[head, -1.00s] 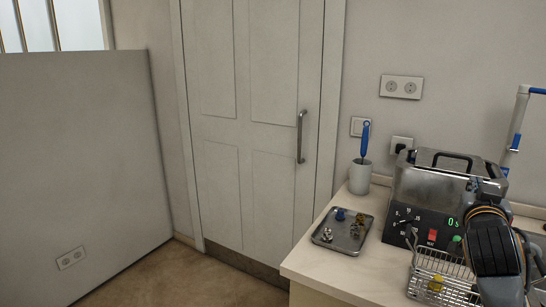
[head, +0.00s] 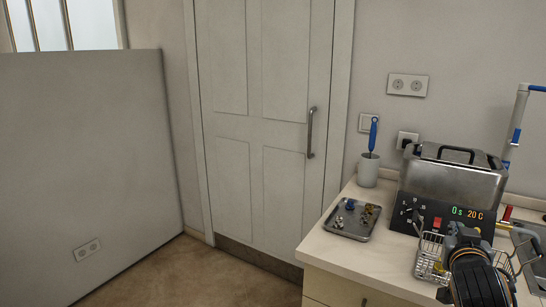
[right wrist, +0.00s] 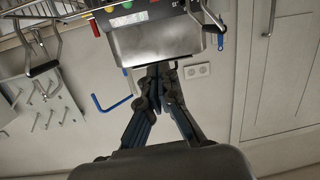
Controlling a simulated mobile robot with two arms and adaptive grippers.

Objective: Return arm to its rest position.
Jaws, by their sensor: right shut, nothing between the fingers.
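My right arm comes in at the lower right of the head view. Its gripper (head: 458,238) is in front of the machine's control panel, above the wire basket, and partly hides both. In the right wrist view the gripper (right wrist: 160,72) has its fingers together with nothing between them. The steel machine (head: 450,180) has a black lid handle and a lit panel reading "0 s 20 C". It also shows at the top of the right wrist view (right wrist: 155,38). My left gripper is out of view.
A wire basket (head: 428,264) stands before the machine. A metal tray (head: 338,231) with small parts lies on the counter (head: 325,250) to its left. A grey cup (head: 368,172) holds a blue-handled tool. Open floor lies left of the counter.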

